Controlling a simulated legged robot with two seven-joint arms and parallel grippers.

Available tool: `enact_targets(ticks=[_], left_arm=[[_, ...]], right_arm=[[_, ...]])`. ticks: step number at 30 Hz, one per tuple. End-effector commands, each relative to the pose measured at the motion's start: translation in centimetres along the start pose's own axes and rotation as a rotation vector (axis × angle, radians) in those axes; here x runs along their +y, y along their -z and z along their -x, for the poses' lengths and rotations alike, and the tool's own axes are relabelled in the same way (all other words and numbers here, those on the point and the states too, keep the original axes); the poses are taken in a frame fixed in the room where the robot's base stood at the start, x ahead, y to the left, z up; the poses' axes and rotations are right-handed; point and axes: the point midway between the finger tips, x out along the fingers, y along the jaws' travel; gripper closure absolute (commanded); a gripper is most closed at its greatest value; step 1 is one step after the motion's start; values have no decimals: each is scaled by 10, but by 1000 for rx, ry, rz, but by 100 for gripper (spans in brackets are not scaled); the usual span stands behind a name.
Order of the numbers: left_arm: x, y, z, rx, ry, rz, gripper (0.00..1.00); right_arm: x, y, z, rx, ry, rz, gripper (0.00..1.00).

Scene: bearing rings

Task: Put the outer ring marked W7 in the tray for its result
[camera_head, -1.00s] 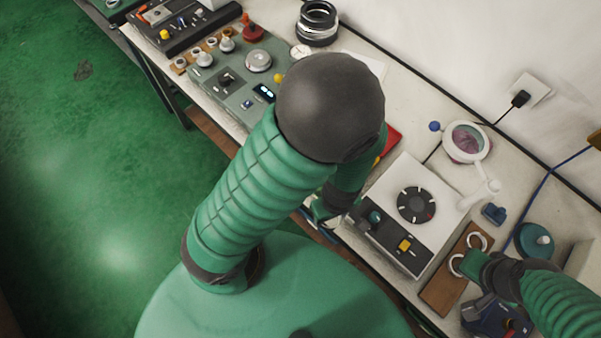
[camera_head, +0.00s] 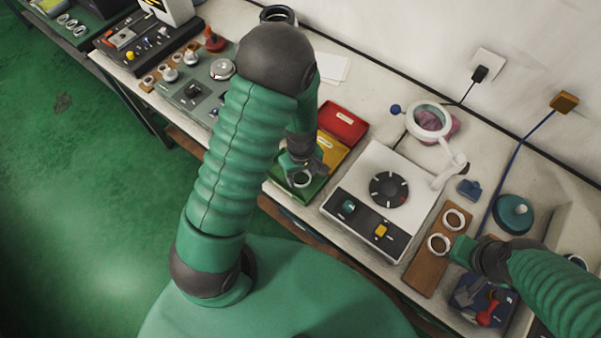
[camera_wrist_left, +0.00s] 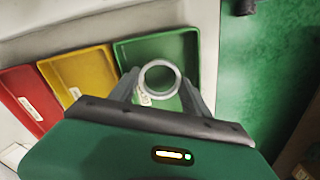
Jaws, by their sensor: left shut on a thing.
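My left gripper (camera_wrist_left: 160,90) is shut on a pale metal ring (camera_wrist_left: 160,64) with a small white tag, whose writing is too small to read. The ring is held over the green tray (camera_wrist_left: 187,40), and it also shows in the head view (camera_head: 303,179). Beside the green tray are the yellow tray (camera_wrist_left: 75,70) and the red tray (camera_wrist_left: 24,99), each with a white label. My right gripper (camera_head: 452,250) is beside the wooden board at the right of the head view; its fingers are too hidden to read.
A white machine with a black dial (camera_head: 388,189) stands right of the trays. The wooden board (camera_head: 427,273) carries two rings. A magnifier lamp (camera_head: 429,119) and a teal round container (camera_head: 514,213) stand behind.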

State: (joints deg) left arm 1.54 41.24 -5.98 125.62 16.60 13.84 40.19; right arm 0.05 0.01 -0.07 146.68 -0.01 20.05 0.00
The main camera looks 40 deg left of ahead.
Motion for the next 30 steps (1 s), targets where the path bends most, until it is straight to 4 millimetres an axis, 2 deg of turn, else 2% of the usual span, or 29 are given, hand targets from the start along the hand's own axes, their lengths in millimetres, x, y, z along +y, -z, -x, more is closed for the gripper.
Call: enact_targets(ticks=[4,5,7,23,27,30], left_arm=[[-4,7,-7,-7,-3,6,88],[-5,8,-7,-8,-4,7,43],[-5,9,-7,-7,-4,8,36],[-3,1,-7,-7,6,4,36],[-2,3,6,-4,1,3,36],[-1,3,29,-2,-3,3,36]], right_arm=[[0,-1,-4,0,0,1,100],[-1,-1,-3,0,0,2,100],[-1,-1,-3,0,1,2,100],[0,-1,-3,0,0,1,100],[-1,0,0,0,0,2,100],[-1,1,2,0,1,2,100]])
